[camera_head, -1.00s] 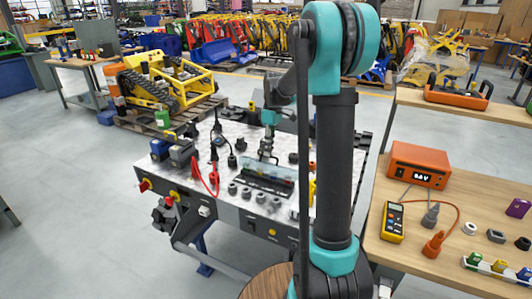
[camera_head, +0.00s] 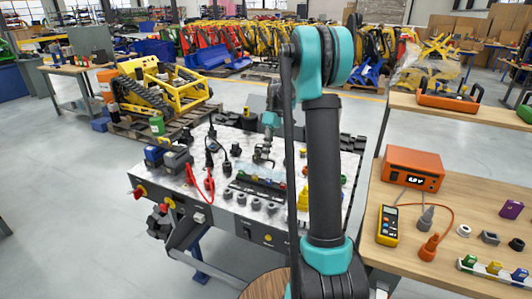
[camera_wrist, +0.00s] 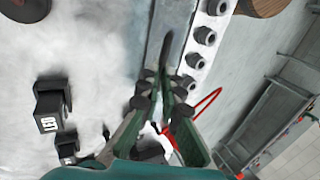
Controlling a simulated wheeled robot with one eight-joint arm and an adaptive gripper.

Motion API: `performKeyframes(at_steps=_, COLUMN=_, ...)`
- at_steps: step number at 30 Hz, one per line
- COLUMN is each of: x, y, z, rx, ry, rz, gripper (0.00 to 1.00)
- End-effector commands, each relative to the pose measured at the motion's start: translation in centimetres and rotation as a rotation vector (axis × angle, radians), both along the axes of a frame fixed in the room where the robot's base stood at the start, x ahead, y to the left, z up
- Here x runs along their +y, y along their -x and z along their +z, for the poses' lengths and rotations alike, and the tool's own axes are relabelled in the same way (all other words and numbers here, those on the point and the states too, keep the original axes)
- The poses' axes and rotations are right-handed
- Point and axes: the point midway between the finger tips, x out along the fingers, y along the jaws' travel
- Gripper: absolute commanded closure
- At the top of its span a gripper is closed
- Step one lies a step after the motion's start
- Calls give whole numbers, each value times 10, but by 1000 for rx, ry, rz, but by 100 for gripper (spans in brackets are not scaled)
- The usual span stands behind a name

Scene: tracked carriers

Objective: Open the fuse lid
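The fuse holder (camera_head: 250,193) is a long dark strip on the front half of the grey bench panel, with small coloured fuses (camera_head: 264,182) along it. A clear lid cannot be told apart from the strip at this size. My gripper (camera_head: 263,158) hangs just behind and above the holder. In the wrist view my gripper's green fingers (camera_wrist: 164,88) point toward a long grey strip (camera_wrist: 178,18), and their dark tips lie close together. Whether the tips meet, or touch anything, cannot be told.
A row of round grey knobs (camera_head: 256,204) lines the panel in front of the holder. Red cables (camera_head: 209,184) and grey-blue boxes (camera_head: 176,160) stand to the left. A wooden bench with an orange meter (camera_head: 413,168) is at the right. Open floor lies to the left.

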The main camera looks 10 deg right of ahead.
Motion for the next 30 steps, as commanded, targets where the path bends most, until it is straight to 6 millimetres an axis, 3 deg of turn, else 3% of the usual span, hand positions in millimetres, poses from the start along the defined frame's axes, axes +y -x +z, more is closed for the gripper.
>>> performKeyframes(at_steps=1, x=-1, y=1, z=-3, rx=-1, ry=5, rz=0, gripper=90)
performKeyframes(at_steps=6, x=-1, y=1, z=-2, rx=-1, ry=4, rz=0, gripper=71)
performKeyframes(at_steps=17, x=-1, y=-1, z=3, rx=-1, ry=2, rz=0, gripper=71)
performKeyframes(at_steps=20, x=-5, y=-6, z=13, rx=-1, ry=2, rz=0, gripper=71)
performKeyframes(at_steps=30, x=-23, y=-30, z=73, rx=-1, ry=3, rz=-1, gripper=71)
